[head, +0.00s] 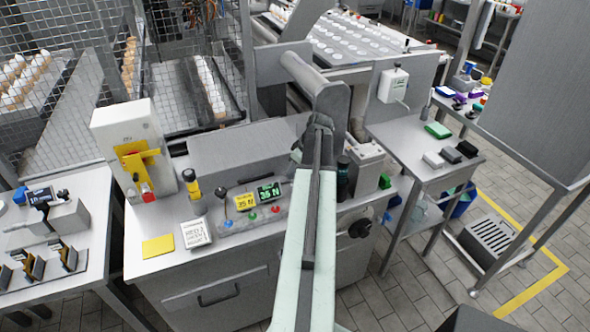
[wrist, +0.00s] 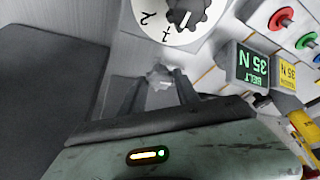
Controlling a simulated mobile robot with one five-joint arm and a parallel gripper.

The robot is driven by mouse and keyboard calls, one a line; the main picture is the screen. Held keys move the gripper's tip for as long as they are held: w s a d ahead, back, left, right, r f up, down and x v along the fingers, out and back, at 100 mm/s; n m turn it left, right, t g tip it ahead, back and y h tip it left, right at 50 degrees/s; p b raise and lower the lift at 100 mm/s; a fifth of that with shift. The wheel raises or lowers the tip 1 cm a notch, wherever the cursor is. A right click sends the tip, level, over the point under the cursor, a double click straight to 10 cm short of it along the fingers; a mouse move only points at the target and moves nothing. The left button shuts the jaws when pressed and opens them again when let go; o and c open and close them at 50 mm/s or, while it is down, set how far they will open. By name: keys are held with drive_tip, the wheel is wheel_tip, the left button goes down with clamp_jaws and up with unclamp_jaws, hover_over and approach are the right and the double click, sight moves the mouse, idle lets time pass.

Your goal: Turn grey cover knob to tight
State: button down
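I see no clear contact, and the depth between fingers and knob is hard to judge. My arm and gripper hide the grey knob there.
A white dial (wrist: 160,22) with a dark knob is just above in the wrist view. The green BELT display (wrist: 252,66) and coloured buttons are to the right.

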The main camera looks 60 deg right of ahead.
drive_tip(key=m, duration=0.1)
drive_tip(key=m+h, duration=0.1)
drive_tip(key=m, duration=0.1)
drive_tip(key=shift+a+m+h, duration=0.25)
drive_tip(key=shift+m+h, duration=0.05)
drive_tip(key=shift+m, duration=0.1)
drive_tip(key=m, duration=0.2)
drive_tip(key=m+g+h, duration=0.1)
drive_tip(key=m, duration=0.1)
drive_tip(key=shift+w+a+m, duration=0.1)
drive_tip(key=shift+w+m, duration=0.05)
drive_tip(key=shift+m, duration=0.15)
drive_tip(key=m, duration=0.1)
drive_tip(key=m+g+h, duration=0.1)
drive_tip(key=m, duration=0.1)
drive_tip(key=m+g, duration=0.1)
drive_tip(key=m, duration=0.1)
drive_tip(key=shift+w+a+h, duration=0.1)
drive_tip(key=shift+w+h, duration=0.15)
drive_tip(key=shift+h, duration=0.05)
drive_tip(key=shift+w+m+g, duration=0.1)
drive_tip(key=shift+m+g, duration=0.7)
drive_tip(key=shift+m, duration=1.6)
drive_tip(key=c, duration=0.9)
unclamp_jaws()
